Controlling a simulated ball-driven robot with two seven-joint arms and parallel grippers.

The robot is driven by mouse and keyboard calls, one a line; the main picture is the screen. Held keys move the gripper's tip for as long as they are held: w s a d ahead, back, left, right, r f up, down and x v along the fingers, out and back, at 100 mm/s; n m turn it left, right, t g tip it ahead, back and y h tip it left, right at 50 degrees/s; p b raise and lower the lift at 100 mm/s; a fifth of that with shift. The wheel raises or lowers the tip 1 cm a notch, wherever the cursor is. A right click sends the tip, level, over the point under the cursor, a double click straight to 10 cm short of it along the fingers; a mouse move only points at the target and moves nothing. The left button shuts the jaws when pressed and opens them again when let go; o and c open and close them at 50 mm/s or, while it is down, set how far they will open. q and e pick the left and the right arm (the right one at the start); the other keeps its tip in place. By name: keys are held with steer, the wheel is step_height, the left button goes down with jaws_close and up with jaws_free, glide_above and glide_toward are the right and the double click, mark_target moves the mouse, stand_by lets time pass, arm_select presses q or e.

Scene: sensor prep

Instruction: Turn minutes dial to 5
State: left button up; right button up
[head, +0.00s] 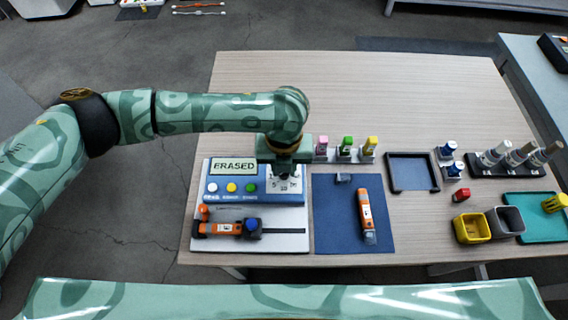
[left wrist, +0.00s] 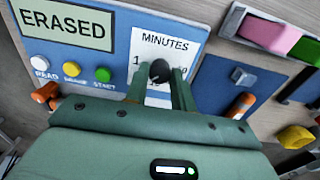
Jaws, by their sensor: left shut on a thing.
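The blue control panel (head: 230,189) stands on the table at the left, with a display (head: 233,167) reading "ERASED" and white, yellow and green buttons. The display also shows in the left wrist view (left wrist: 66,27). The minutes dial (left wrist: 160,70) is a dark knob on a white "MINUTES" scale (left wrist: 166,42). My left gripper (left wrist: 160,78) is shut on the dial, its two fingers on either side of the knob. In the head view my left gripper (head: 284,165) covers the upper part of the scale. The dial's pointer and most numbers are hidden. My right gripper is not in view.
An orange device (head: 226,229) lies on the white base before the panel. An orange-and-white tool (head: 366,215) lies on the blue mat (head: 335,225). Pink, green and yellow-capped items (head: 346,147) stand behind the mat. The table's back half is clear.

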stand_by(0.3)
arm_select(q)
steer(key=o, duration=1)
step_height(320, 180, up, 16)
steer(key=p, duration=0.6)
steer(key=shift+r, duration=0.15)
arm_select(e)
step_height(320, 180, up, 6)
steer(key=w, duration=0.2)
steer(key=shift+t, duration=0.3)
arm_select(q)
steer(key=shift+s, duration=0.1)
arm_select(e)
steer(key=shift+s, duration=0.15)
